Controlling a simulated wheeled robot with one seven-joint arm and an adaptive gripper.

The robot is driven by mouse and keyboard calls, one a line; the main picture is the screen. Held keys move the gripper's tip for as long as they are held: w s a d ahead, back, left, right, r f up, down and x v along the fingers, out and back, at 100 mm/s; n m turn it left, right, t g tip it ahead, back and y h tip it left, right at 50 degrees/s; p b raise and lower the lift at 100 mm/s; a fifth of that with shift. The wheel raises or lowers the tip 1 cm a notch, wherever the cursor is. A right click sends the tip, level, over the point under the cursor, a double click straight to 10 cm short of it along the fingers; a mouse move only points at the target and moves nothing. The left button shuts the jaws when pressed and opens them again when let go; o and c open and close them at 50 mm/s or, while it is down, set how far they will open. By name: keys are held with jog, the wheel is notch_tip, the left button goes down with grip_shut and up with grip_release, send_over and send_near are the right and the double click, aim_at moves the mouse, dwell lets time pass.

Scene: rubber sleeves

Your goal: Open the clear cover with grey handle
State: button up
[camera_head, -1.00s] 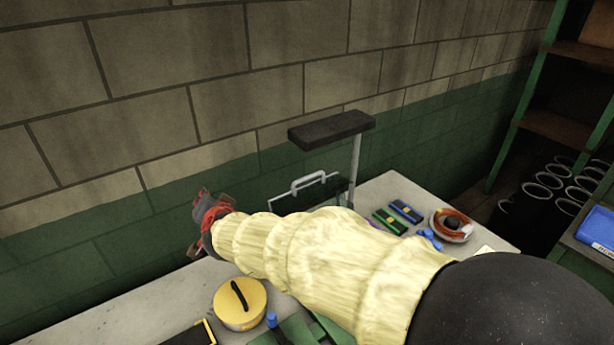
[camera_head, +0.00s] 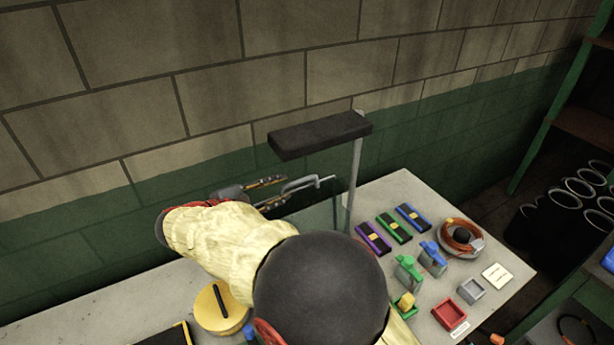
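The clear cover (camera_head: 322,217) is a glassy panel at the back of the bench, in front of the wall. It appears to stand upright, but my sleeved arm hides its lower part. Its grey handle (camera_head: 310,181) is a bar at the top edge. My gripper (camera_head: 284,189) is just left of the handle, with two dark, yellow-marked fingers spread apart and pointing right toward it. The fingertips are at or very near the handle's left end; I cannot tell whether they touch. Nothing is seen clamped between them.
A black lamp head (camera_head: 320,135) on a grey post (camera_head: 354,170) hangs just above the handle. A yellow round container (camera_head: 221,308) stands at front left. Several coloured blocks, a cable coil (camera_head: 460,238) and a red tray (camera_head: 450,314) lie on the right of the bench.

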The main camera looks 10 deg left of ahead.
aim_at(293, 185)
jog(key=x, duration=0.8)
jog(key=shift+b, duration=0.4)
jog(key=c, duration=0.4)
jog(key=c, duration=0.3)
grip_shut()
